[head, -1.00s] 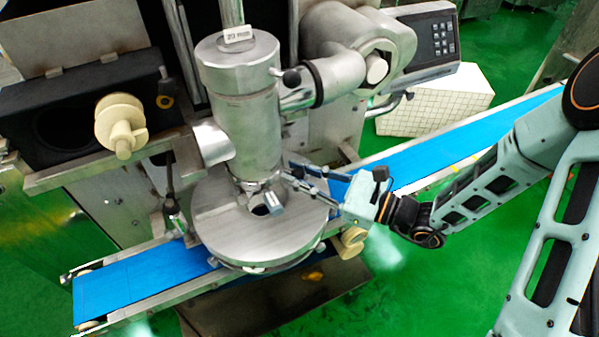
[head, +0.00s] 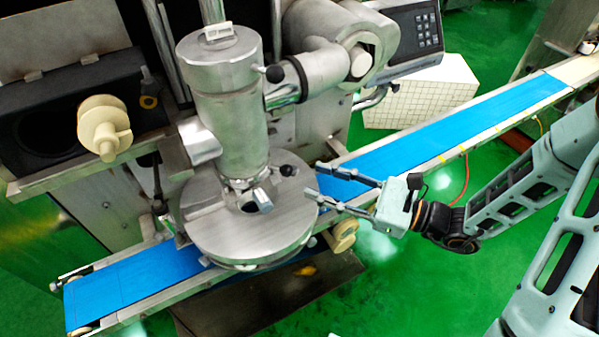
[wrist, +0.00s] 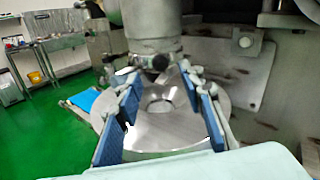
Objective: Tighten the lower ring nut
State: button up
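The lower ring nut (head: 246,184) is a metal ring at the bottom of the upright steel cylinder (head: 226,110), just above the round steel disc (head: 215,222). A short handle with a black knob (head: 286,170) points from it to the right, and a shiny stub (head: 262,199) points to the front. My gripper (head: 315,180) is open and empty, right of the knob and apart from it. In the wrist view, my gripper's blue-padded fingers (wrist: 158,85) stand wide apart, with the ring nut (wrist: 153,62) beyond and between their tips.
A blue conveyor belt (head: 440,141) runs under the disc and up to the right. A side arm with a black-knobbed lever (head: 274,73) joins the cylinder higher up. A control panel (head: 415,35) is behind. Green floor (head: 400,290) is open at the front right.

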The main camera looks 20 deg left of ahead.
jog(key=shift+d, duration=1.9)
